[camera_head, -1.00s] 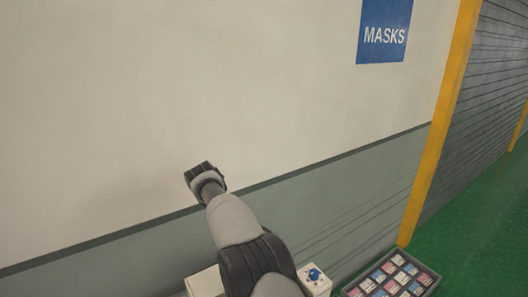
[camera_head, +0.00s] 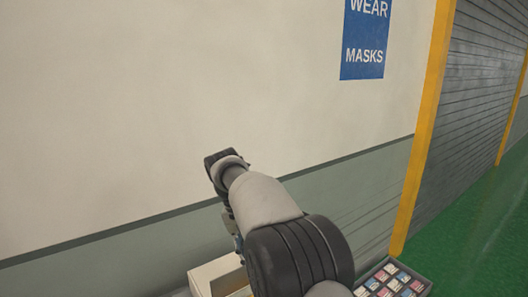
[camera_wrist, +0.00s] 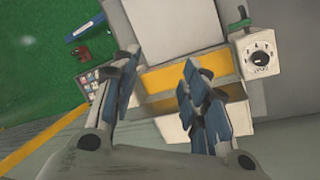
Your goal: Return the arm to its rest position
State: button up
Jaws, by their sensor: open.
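My gripper (camera_wrist: 158,90) shows in the wrist view with its two blue-padded fingers spread apart and nothing between them. Beyond the fingers is a pale box-like surface with a yellow band (camera_wrist: 190,76), and I cannot tell how far off it is. In the head view my arm reaches up and left in front of the wall. A small part of the gripper, with a bluish patch (camera_head: 238,242), hangs below the wrist there, and most of it is hidden behind the arm.
A cream box (camera_head: 215,274) stands low behind my arm. A grey tray of small coloured packs (camera_head: 393,283) is at the lower right. A white box with a round dial (camera_wrist: 258,52) shows in the wrist view. Green floor (camera_head: 470,235) is open at the right.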

jog(key=s+d+r+t+y+b, duration=0.1)
jog(key=s+d+r+b, duration=0.15)
jog(key=s+d, duration=0.4)
jog(key=s+d+r+t+y+b, duration=0.1)
jog(key=s+d+r+t+b, duration=0.15)
jog(key=s+d, duration=0.4)
jog(key=s+d+f+t+b, duration=0.1)
jog(key=s+f+b, duration=0.1)
jog(key=s+f, duration=0.3)
jog(key=s+d+f+t+y+b, duration=0.1)
jog(key=s+f+b, duration=0.2)
jog(key=s, duration=1.1)
notch_tip(320, 180, down, 4)
jog(key=shift+s+d+r+n+y, duration=0.25)
jog(key=shift+d+n+y, duration=0.05)
